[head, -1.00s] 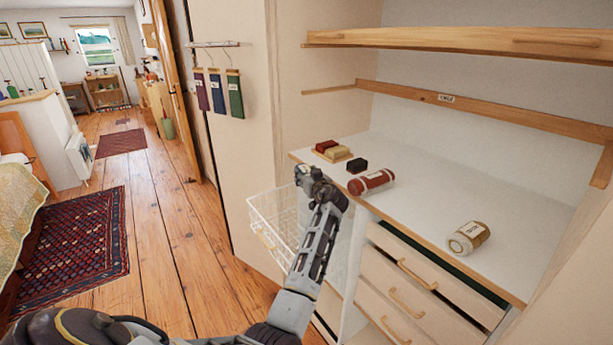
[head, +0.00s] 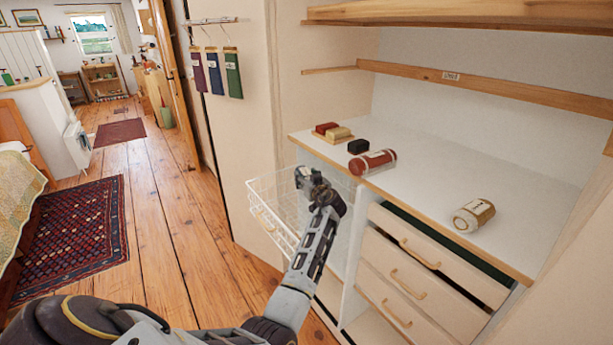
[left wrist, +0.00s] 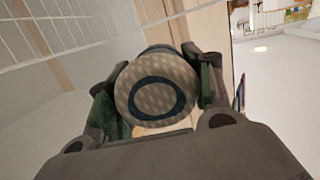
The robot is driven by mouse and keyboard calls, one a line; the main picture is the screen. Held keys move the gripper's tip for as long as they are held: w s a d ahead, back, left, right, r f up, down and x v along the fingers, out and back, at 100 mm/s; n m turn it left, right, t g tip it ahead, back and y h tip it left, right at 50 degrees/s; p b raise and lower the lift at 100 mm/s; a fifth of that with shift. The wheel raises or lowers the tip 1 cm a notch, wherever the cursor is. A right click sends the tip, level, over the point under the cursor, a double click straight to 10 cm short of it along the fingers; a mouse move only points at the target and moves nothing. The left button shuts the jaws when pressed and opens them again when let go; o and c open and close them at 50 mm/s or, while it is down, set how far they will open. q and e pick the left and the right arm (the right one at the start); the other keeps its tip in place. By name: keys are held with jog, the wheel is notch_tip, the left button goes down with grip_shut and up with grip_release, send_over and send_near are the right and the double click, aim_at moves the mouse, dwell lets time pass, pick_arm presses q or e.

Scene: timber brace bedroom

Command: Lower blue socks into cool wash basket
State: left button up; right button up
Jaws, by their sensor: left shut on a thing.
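My left gripper (head: 308,178) is over the white wire basket (head: 262,212), at about the height of its rim in the head view. In the left wrist view the gripper (left wrist: 157,90) is shut on the blue socks, a rolled bundle (left wrist: 155,92) whose round beige end has a dark blue ring. The bundle is mostly hidden by the gripper in the head view. White basket wires (left wrist: 60,35) show at the upper left of the wrist view. I cannot tell whether the bundle touches the basket. My right gripper is not in view.
On the white counter (head: 420,185) lie a red labelled roll (head: 373,163), a tan-and-white roll (head: 473,215), a black block (head: 358,146) and red and yellow blocks on a small board (head: 333,132). Drawers (head: 425,262) stand right of the basket. A wooden shelf (head: 470,40) overhangs the counter.

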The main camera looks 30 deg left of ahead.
pick_arm(q)
jog(key=shift+f, duration=0.15)
jog(key=shift+w+d, duration=0.1)
jog(key=shift+d, duration=0.05)
dwell(0.4)
jog(key=shift+w+d+b, duration=0.7)
jog(key=shift+d+b, duration=0.15)
jog(key=shift+b, duration=0.4)
jog(key=shift+w+d, duration=0.1)
jog(key=shift+d, duration=0.05)
jog(key=shift+f, duration=0.15)
